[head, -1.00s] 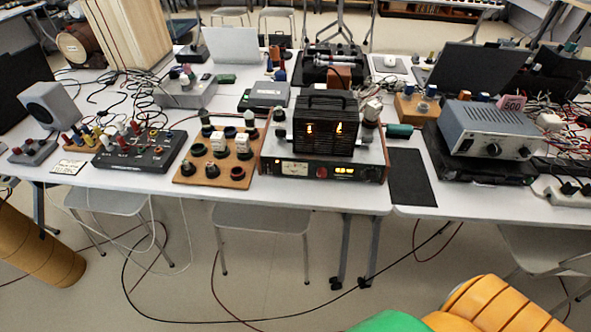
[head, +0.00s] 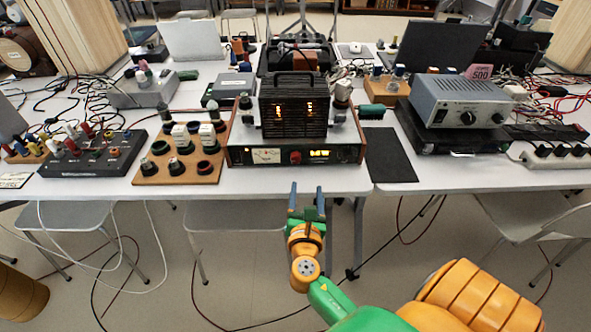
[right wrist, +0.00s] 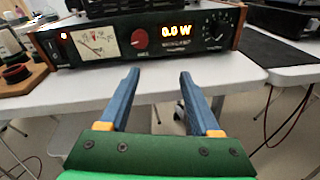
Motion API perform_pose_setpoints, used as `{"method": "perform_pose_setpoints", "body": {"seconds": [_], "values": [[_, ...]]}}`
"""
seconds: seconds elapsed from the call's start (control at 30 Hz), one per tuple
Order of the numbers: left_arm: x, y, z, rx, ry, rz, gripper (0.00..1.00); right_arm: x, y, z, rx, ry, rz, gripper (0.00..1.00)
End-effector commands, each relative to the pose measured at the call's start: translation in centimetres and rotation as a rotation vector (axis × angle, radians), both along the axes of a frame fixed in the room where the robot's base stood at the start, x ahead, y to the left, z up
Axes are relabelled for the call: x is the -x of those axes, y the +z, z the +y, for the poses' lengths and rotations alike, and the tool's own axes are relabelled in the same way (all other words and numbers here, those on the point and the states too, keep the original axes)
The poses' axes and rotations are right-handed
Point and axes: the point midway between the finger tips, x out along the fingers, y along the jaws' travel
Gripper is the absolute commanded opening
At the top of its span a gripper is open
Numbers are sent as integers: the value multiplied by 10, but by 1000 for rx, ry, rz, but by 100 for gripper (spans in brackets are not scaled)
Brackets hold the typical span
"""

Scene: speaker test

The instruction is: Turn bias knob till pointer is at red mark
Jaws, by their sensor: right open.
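The amplifier (head: 240,158) stands at the front edge of the white table, a wide unit with a black front panel. In the right wrist view its panel shows a needle meter (right wrist: 97,42), a red knob (right wrist: 140,38), a lit display (right wrist: 176,31) reading 0.0 W, and a dark knob with a scale (right wrist: 217,27) at the right. The labels are too small to read, and I cannot make out a red mark for a pointer. My right gripper (head: 306,188) is open and empty in front of the panel, apart from it; its blue fingers (right wrist: 159,75) point towards it. My left gripper is not in view.
A wooden board with black knobs (head: 147,178) lies left of the amplifier. A black mat (head: 391,160) and a grey power supply (head: 455,101) are to its right. The white table's front edge (right wrist: 240,70) lies below the panel. Cables hang beneath.

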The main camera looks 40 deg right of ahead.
Motion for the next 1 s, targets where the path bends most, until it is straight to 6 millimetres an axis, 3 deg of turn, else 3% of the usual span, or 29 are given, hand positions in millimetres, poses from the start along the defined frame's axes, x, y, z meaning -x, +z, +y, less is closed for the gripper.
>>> {"method": "perform_pose_setpoints", "body": {"seconds": [0.1,0.2,0.53,0.83,0.87,1.0], "values": [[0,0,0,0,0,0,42,-15,17,9,249,66,75,64],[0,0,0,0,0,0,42,-24,24,11,360,91,110,64],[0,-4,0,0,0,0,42,-74,23,-22,367,94,112,64],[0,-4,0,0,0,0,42,-79,23,-26,363,95,113,64],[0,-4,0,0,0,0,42,-79,23,-26,363,95,113,58],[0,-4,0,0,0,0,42,-79,23,-26,362,95,113,21]]}}
